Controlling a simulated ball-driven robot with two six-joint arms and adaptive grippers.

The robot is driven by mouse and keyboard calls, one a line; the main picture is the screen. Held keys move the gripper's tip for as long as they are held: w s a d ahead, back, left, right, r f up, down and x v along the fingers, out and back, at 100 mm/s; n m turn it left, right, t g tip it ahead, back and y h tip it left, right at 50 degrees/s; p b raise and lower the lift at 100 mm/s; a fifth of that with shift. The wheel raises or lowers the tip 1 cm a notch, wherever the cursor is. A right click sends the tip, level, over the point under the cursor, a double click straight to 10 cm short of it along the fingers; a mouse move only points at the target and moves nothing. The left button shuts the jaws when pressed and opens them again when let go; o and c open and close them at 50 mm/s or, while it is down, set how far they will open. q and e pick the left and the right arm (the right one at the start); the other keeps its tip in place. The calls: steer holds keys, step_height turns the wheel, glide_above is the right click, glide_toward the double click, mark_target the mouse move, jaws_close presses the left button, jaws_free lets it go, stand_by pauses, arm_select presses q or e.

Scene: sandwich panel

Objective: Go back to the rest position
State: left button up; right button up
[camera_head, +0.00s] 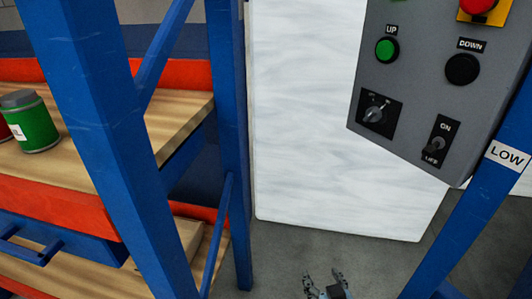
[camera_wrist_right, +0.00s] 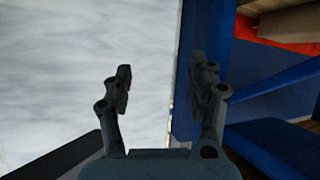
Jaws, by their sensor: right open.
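My right gripper (camera_head: 325,284) shows at the bottom of the head view, its two fingers apart and nothing between them. It is over the grey floor, in front of the white panel. It also shows in the right wrist view (camera_wrist_right: 160,85), open and empty, with the white panel behind its left finger and blue rack parts behind its right one. The grey control box (camera_head: 418,110) is at the upper right of the head view, with a green UP button, a black DOWN button, a rotary knob and an ON/OFF switch. My left gripper is not in view.
A blue rack (camera_head: 100,120) with wooden shelves (camera_head: 175,115) fills the left. A green can (camera_head: 33,125) stands on its upper shelf. The white panel (camera_head: 330,130) stands behind. A blue post (camera_head: 480,190) labelled LOW is at the right. Grey floor (camera_head: 290,255) is clear between.

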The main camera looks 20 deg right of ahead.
steer(key=s+d+f+g, duration=0.1)
steer(key=s+f+g, duration=0.2)
steer(key=s, duration=1)
steer(key=s+d+f+n+g+y, duration=0.1)
steer(key=s+f+g, duration=0.3)
steer(key=s, duration=0.9)
steer(key=s+d+f+g, duration=0.2)
steer(key=s+f+g, duration=0.2)
steer(key=s+f, duration=0.4)
steer(key=s, duration=0.5)
steer(key=shift+d+f+y, duration=0.2)
steer(key=shift+f+y, duration=0.05)
steer(key=shift+y, duration=0.15)
